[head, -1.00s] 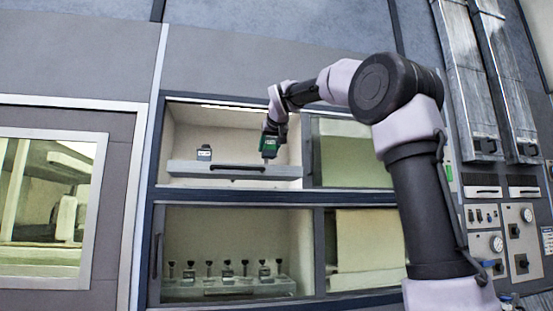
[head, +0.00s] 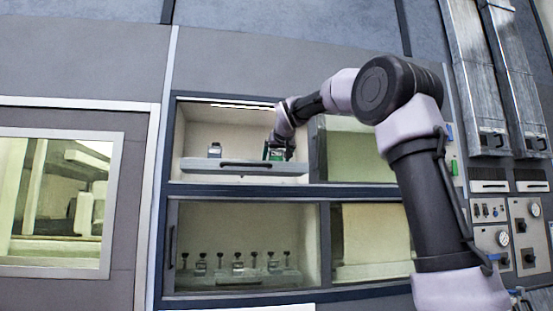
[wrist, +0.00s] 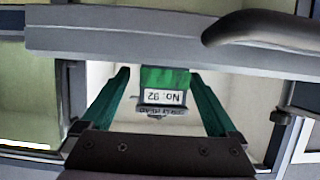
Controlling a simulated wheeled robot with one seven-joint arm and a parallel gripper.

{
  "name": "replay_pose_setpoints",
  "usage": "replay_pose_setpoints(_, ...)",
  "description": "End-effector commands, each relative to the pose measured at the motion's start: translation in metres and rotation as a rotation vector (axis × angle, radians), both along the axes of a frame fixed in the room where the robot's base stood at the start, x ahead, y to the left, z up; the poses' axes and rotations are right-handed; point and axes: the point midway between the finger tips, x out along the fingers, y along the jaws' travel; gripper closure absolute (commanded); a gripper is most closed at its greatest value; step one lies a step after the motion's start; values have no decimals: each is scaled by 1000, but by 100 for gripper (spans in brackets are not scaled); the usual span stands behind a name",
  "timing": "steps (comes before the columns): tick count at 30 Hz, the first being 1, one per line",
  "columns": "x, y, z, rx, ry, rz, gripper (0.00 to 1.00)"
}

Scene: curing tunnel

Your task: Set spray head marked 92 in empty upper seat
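The spray head marked 92 (wrist: 163,98) shows between my fingers in the wrist view, its label upside down in that picture. It has a green part toward the tray and a grey labelled part. In the head view it is hard to separate from my gripper (head: 278,150), which is at the right part of the upper tray (head: 255,171). The tray front hides the seat and the head's foot.
Another spray head (head: 214,150) stands at the left of the upper tray. The tray's dark handle (wrist: 262,30) is close to my gripper. Several spray heads (head: 238,262) stand in the lower bay. A greenish panel (head: 355,153) closes off the space right of the upper bay.

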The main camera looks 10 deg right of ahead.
Motion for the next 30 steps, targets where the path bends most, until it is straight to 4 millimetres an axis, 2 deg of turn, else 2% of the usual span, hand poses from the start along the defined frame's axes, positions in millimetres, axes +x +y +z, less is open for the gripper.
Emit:
replay_pose_setpoints(5, -4, 0, 2, 0, -1, 0, 6)
replay_pose_setpoints(8, -14, 0, 7, 1, -2, 1, 6)
replay_pose_setpoints(21, -94, 0, 40, 1, -2, 0, 6)
replay_pose_setpoints(25, -107, 0, 45, 0, -1, 0, 6)
replay_pose_setpoints(30, -112, 0, 46, 0, 1, 0, 6)
